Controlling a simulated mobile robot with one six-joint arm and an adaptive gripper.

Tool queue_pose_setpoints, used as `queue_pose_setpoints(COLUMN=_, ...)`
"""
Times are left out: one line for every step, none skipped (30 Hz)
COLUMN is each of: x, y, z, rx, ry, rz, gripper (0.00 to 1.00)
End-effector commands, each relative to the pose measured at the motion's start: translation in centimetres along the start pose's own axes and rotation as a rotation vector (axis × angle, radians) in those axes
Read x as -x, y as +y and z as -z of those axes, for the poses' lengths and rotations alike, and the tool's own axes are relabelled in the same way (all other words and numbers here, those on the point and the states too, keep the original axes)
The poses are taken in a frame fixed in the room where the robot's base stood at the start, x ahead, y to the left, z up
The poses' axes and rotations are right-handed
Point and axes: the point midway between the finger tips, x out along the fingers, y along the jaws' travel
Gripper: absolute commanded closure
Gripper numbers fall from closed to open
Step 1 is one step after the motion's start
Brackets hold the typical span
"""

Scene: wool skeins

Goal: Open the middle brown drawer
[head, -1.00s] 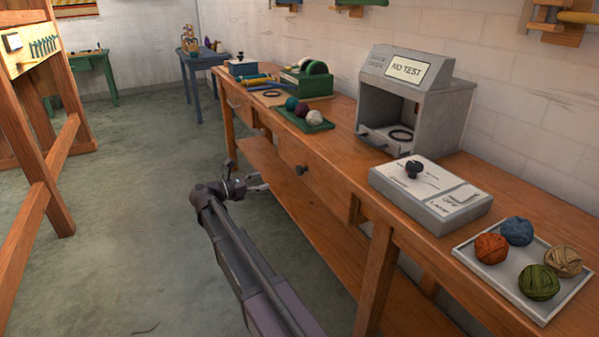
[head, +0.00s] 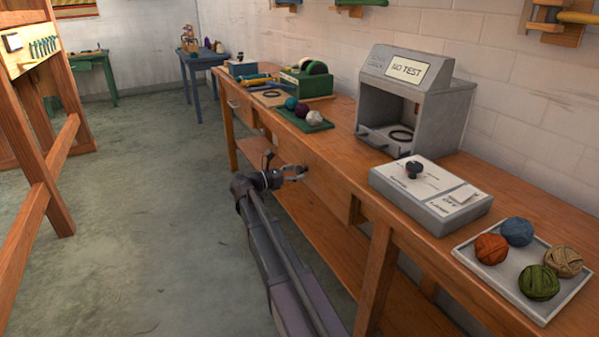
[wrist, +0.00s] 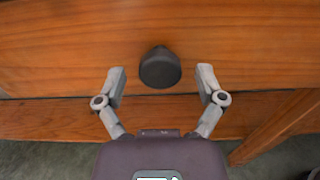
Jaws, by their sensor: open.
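The brown drawer (head: 326,190) is the knobbed one in the front of the long wooden bench; its front looks flush with the bench. Its round dark knob (wrist: 160,68) stands out in the middle of the wrist view. My gripper (head: 300,172) is open at the drawer front, and its fingers cover the knob in the head view. In the wrist view my gripper (wrist: 161,78) has one finger on each side of the knob, with a clear gap on both sides. The fingers do not appear to touch the knob.
A left drawer (head: 240,104) has a pale handle. A lower shelf (head: 255,150) runs beneath.

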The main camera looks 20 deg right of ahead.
Motion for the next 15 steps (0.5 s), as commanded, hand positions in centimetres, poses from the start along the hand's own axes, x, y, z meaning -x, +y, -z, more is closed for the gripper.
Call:
queue_pose_setpoints(x=-0.42, y=0.0, z=0.0, rx=0.0, ry=0.0, rz=0.001, gripper=0.12)
queue_pose_setpoints(x=-0.6, y=0.0, z=0.0, rx=0.0, ry=0.0, rz=0.001, gripper=0.12)
queue_pose_setpoints(x=-0.8, y=0.0, z=0.0, rx=0.0, ry=0.0, rz=0.001, gripper=0.12)
queue_pose_setpoints(x=-0.93, y=-0.01, z=0.0, rx=0.0, ry=0.0, rz=0.001, gripper=0.12)
queue_pose_setpoints(x=-1.04, y=-0.01, z=0.0, rx=0.0, ry=0.0, rz=0.0, gripper=0.12)
queue_pose_setpoints(x=-1.15, y=-0.01, z=0.0, rx=0.0, ry=0.0, rz=0.0, gripper=0.12)
queue_pose_setpoints(x=-1.2, y=-0.01, z=0.0, rx=0.0, ry=0.0, rz=0.0, gripper=0.12)
queue_pose_setpoints(x=-1.24, y=-0.01, z=0.0, rx=0.0, ry=0.0, rz=0.0, gripper=0.12)
queue_pose_setpoints(x=-1.26, y=-0.01, z=0.0, rx=0.0, ry=0.0, rz=0.0, gripper=0.12)
queue_pose_setpoints(x=-1.27, y=-0.01, z=0.0, rx=0.0, ry=0.0, rz=0.0, gripper=0.12)
queue_pose_setpoints(x=-1.26, y=-0.01, z=0.0, rx=0.0, ry=0.0, rz=0.0, gripper=0.12)
queue_pose_setpoints(x=-1.26, y=-0.01, z=0.0, rx=0.0, ry=0.0, rz=0.0, gripper=0.12)
queue_pose_setpoints(x=-1.25, y=-0.01, z=0.0, rx=0.0, ry=0.0, rz=0.0, gripper=0.12)
queue_pose_setpoints(x=-1.25, y=-0.01, z=0.0, rx=0.0, ry=0.0, rz=0.0, gripper=0.12)
queue_pose_setpoints(x=-1.24, y=-0.01, z=0.0, rx=0.0, ry=0.0, rz=0.0, gripper=0.12)
